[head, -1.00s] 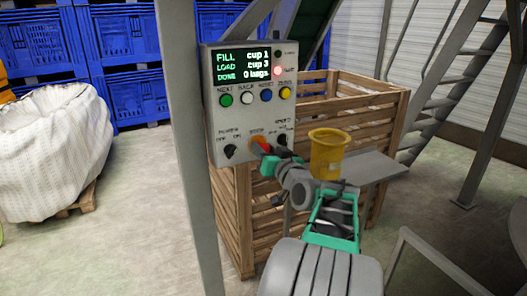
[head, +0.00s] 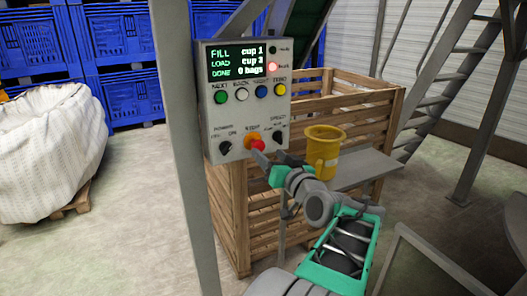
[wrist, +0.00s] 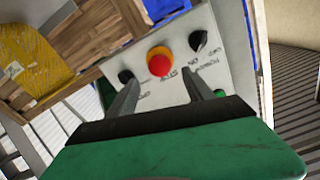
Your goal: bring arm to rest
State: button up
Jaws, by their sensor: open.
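My gripper (wrist: 160,95) is open and empty in the wrist view, its two fingers apart and pointing at the lower part of the grey control panel (wrist: 232,60). The panel (head: 215,125) also shows in the head view, on a grey post. Its red stop button (head: 258,144) on an orange base sits just beyond my gripper (head: 268,160); the button also shows between the fingers in the wrist view (wrist: 159,66). A small gap seems to lie between fingertips and button. A red lamp (head: 273,67) is lit on the panel.
A yellow cup (head: 322,155) stands on a grey shelf (head: 365,172) close to the right of my wrist. A wooden crate (head: 228,215) is behind the panel. A grey post (head: 182,130) is left of it. Stairs (head: 475,130) rise at right. Open floor (head: 130,250) lies at left.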

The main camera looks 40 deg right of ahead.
jog(key=shift+s+a, duration=0.15)
jog(key=shift+s, duration=0.35)
jog(key=w+a+f+n+g+y+p, duration=0.2)
jog(key=w+a+f+g+y+p, duration=0.1)
jog(key=a, duration=0.7)
jog(key=w+a+f+n+g+y+p, duration=0.2)
jog(key=w+a+g+p, duration=0.15)
jog(key=a, duration=0.55)
jog(key=s+a+f+n+g+p, duration=0.1)
jog(key=s+a+f+g+p, duration=0.1)
jog(key=s+a+g, duration=0.2)
jog(key=s+a+f+n+g+p, duration=0.1)
jog(key=s+a+f+g+p, duration=0.1)
jog(key=s+a, duration=0.8)
jog(key=shift+s+a+f+g+p, duration=0.3)
jog(key=shift+s+g+p, duration=0.5)
jog(key=shift+s+g, duration=0.1)
